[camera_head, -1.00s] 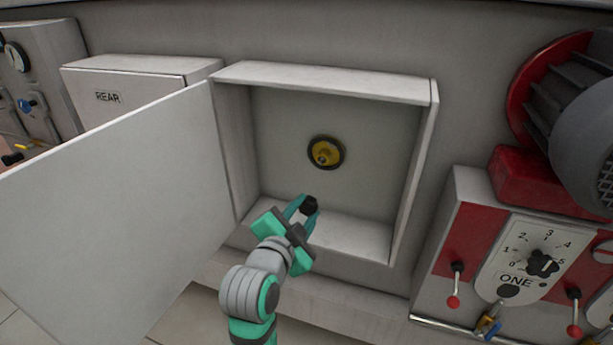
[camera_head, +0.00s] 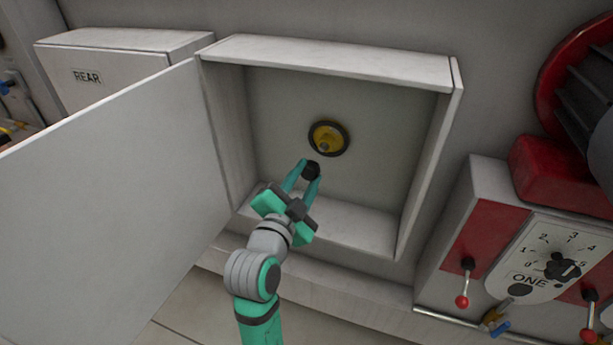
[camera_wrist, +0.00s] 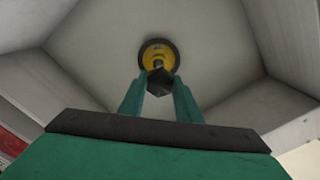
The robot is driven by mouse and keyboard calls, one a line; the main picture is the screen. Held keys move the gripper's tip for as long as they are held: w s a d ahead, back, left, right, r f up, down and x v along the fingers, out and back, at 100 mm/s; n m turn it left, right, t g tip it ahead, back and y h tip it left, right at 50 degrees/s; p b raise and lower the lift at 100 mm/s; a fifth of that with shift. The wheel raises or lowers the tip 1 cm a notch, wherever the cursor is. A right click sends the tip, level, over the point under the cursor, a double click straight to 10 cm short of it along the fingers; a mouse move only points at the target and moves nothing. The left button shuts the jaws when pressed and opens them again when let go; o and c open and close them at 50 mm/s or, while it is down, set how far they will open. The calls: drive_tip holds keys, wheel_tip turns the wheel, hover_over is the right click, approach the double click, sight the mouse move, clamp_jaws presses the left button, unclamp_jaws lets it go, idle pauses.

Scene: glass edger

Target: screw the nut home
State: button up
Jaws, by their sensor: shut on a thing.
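My gripper (camera_head: 310,173) is shut on a small dark nut (camera_head: 312,170), inside the open cabinet. The nut also shows between the fingertips in the wrist view (camera_wrist: 160,80). A yellow disc with a dark rim (camera_head: 328,138) is on the cabinet's back wall, with a small grey stud (camera_head: 324,147) at its middle. In the head view the nut appears just below and slightly left of the disc. In the wrist view the nut covers the lower part of the disc (camera_wrist: 152,52). I cannot tell how much gap is left between nut and stud.
The open cabinet (camera_head: 330,55) has side walls and a bottom ledge around my gripper. Its door (camera_head: 110,200) stands open at left. A box marked REAR (camera_head: 120,75) is further left. A red and white dial panel (camera_head: 540,265) with levers is at right.

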sight(321, 150)
drive_tip(key=shift+x, duration=2.85)
drive_tip(key=shift+w+d, duration=0.15)
drive_tip(key=shift+w, duration=0.3)
drive_tip(key=shift+w+d, duration=0.15)
drive_tip(key=shift+w, duration=0.3)
